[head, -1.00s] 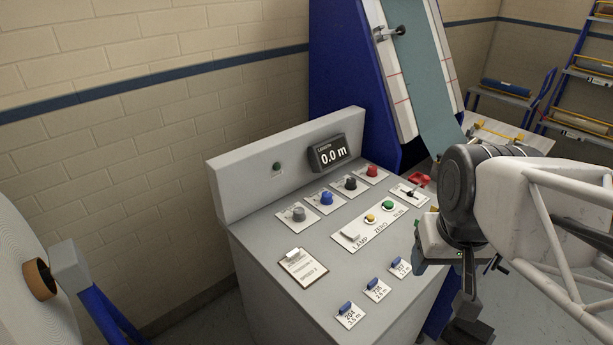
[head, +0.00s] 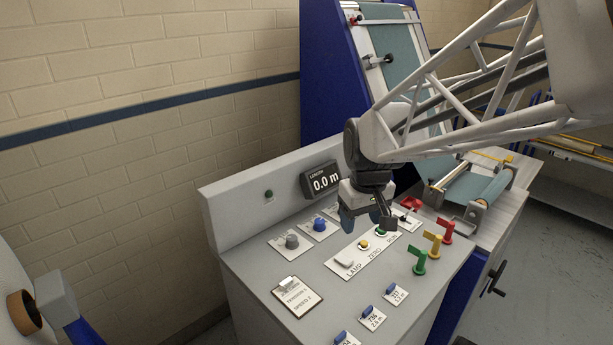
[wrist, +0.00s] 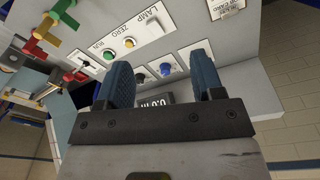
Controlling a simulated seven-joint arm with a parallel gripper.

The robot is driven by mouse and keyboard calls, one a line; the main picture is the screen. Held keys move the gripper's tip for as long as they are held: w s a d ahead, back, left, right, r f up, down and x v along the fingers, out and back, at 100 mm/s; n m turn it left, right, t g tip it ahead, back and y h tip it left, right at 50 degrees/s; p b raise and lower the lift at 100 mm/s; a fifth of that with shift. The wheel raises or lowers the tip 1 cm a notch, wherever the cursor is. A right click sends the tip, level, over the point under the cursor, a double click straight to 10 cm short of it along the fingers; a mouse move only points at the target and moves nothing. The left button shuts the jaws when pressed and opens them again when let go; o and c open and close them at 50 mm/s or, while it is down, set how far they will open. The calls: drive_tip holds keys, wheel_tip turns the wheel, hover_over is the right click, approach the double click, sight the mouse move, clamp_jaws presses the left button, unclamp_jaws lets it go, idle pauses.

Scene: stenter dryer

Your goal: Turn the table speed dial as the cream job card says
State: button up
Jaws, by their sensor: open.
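The cream job card (head: 297,297) lies at the console's front left. Its bottom line seems to read SPEED 2; the upper print is too small to be sure of. A grey dial (head: 291,241) and a blue dial (head: 319,224) stand in the back row. Their labels are not readable, so I cannot tell which is table speed. My gripper (head: 361,222) is open above the console, hiding the row's right part in the head view. In the wrist view, the blue dial (wrist: 165,69) and a black dial (wrist: 140,76) show between the empty blue fingers.
A display (head: 323,182) reading 0.0 m is on the back panel. A switch strip (head: 352,257) with LAMP, ZERO and RUN lies in front of the dials. Green (head: 420,260), yellow (head: 434,243) and red (head: 447,230) levers stand at the right edge.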

drive_tip(key=w+a+f+n, duration=0.2)
drive_tip(key=w+a+f, duration=0.3)
drive_tip(key=w+a, duration=0.4)
drive_tip(key=n+g, duration=0.1)
drive_tip(key=n, duration=0.2)
hover_over(292, 237)
wheel_tip(292, 237, down, 8)
drive_tip(key=shift+f, duration=3.9)
drive_tip(key=c, duration=0.9)
